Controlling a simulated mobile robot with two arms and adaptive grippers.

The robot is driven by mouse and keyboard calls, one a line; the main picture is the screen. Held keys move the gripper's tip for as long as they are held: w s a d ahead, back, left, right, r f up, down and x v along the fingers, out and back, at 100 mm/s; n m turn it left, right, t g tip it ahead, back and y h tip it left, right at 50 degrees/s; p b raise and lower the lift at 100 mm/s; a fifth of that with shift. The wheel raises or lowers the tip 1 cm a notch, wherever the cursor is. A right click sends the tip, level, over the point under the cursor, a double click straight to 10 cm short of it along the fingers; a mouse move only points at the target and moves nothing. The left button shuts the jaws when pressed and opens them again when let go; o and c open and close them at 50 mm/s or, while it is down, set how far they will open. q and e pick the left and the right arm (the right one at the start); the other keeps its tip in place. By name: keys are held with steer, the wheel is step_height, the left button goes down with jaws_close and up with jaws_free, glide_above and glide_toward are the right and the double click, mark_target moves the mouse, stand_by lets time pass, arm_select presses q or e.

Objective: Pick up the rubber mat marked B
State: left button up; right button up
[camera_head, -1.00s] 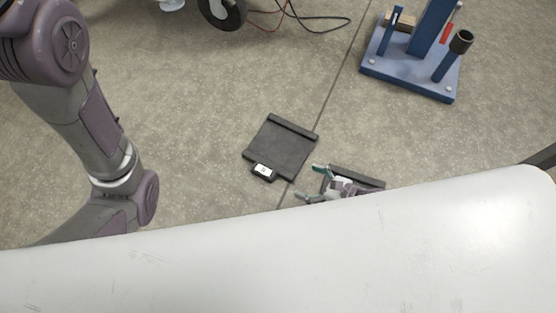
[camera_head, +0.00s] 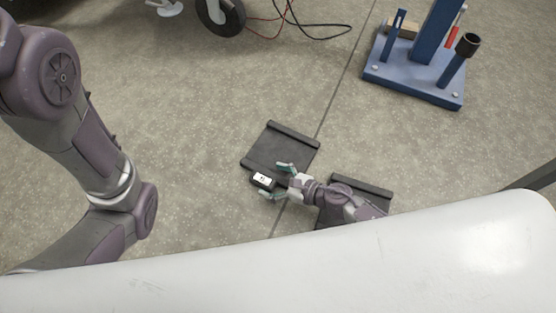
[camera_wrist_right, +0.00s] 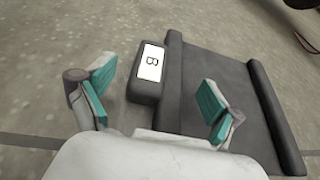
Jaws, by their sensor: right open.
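The rubber mat marked B (camera_head: 278,148) is a dark square on the floor with a raised bar along its far edge and a small tab with a white label at its near corner. In the right wrist view the mat (camera_wrist_right: 215,80) fills the right side, and the label on its tab (camera_wrist_right: 149,66) reads B. My right gripper (camera_head: 277,181) is open at the tab. In the right wrist view its teal fingertips (camera_wrist_right: 158,89) stand apart on either side of the tab's line, with nothing held. My left gripper is not in view; only my left arm shows.
A second dark mat (camera_head: 362,187) lies to the right, partly hidden by my right arm and a white surface. A blue stand (camera_head: 415,84) is at the top right. A wheel (camera_head: 221,17) and cables (camera_head: 315,28) are at the top. Floor between is clear.

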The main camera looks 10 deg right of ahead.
steer(key=shift+x, duration=1.05)
steer(key=shift+c, duration=0.2)
steer(key=c, duration=1.6)
